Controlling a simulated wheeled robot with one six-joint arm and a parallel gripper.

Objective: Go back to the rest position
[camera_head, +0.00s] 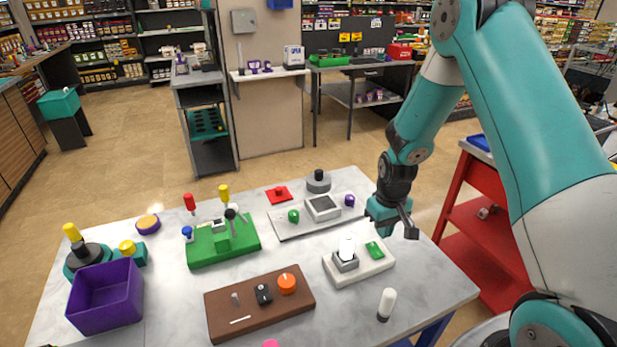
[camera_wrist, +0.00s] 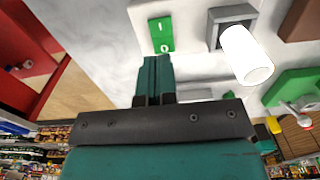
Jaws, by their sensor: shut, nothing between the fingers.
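My gripper (camera_head: 406,224) hangs above the right part of the table (camera_head: 430,290). Its fingers are shut with nothing between them; the shut fingers also show in the wrist view (camera_wrist: 155,78). Below and left of it in the head view is a white base (camera_head: 345,272) with a green rocker switch (camera_head: 375,250) and a grey socket holding a white cylinder (camera_head: 346,246). In the wrist view the green switch (camera_wrist: 161,36) lies just beyond the fingertips, and the white cylinder (camera_wrist: 246,55) stands to its right. I cannot tell whether the fingertips touch anything.
A white-topped, dark-bottomed cylinder (camera_head: 387,302) stands near the front right. A brown board (camera_head: 222,310) with an orange knob, a green block (camera_head: 205,246) with levers and a purple bin (camera_head: 104,300) are to the left. A red cart (camera_head: 468,215) stands right of the table.

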